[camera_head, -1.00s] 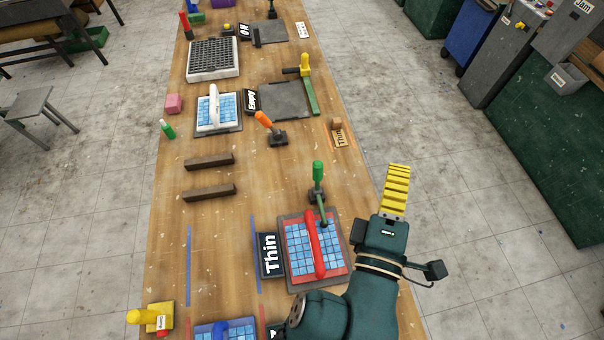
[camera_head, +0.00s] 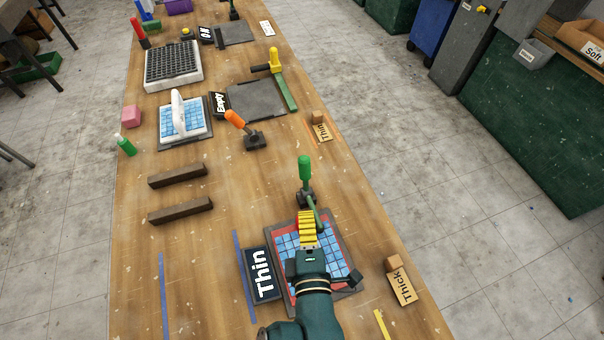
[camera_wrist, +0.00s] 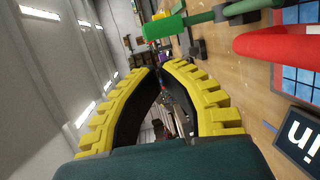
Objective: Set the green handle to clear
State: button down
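The green handle (camera_head: 304,168) stands up from a dark pivot base (camera_head: 306,196) at the far edge of the red-framed tile sheet. A thin green arm (camera_head: 314,212) runs from the base over the sheet's far corner. In the wrist view the green handle (camera_wrist: 165,26) lies at the top, just beyond my fingertips and apart from them. My gripper (camera_head: 307,214) is above the sheet, just near of the handle; in the wrist view my yellow fingers (camera_wrist: 160,69) meet or almost meet at the tips, with nothing between them. No "clear" marking is legible.
A red bar handle (camera_wrist: 272,43) crosses the tile sheet (camera_head: 342,255) under my gripper. A "Thin" sign (camera_head: 262,274) stands left, a "Thick" block (camera_head: 399,283) right. An orange lever (camera_head: 235,119) stands farther off. Bare table lies right of the green handle.

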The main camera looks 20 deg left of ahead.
aim_at(301, 168)
jog(key=p+x, duration=0.1)
jog(key=x, duration=1.1)
jog(key=shift+w+a, duration=0.15)
jog(key=shift+w, duration=0.2)
jog(key=shift+a+r+p, duration=0.1)
jog(key=shift+p, duration=0.3)
jog(key=shift+a+r, duration=0.1)
jog(key=shift+a, duration=0.05)
jog(key=shift+w+g+p, duration=0.15)
jog(key=shift+g+p, duration=0.15)
jog(key=shift+p, duration=0.05)
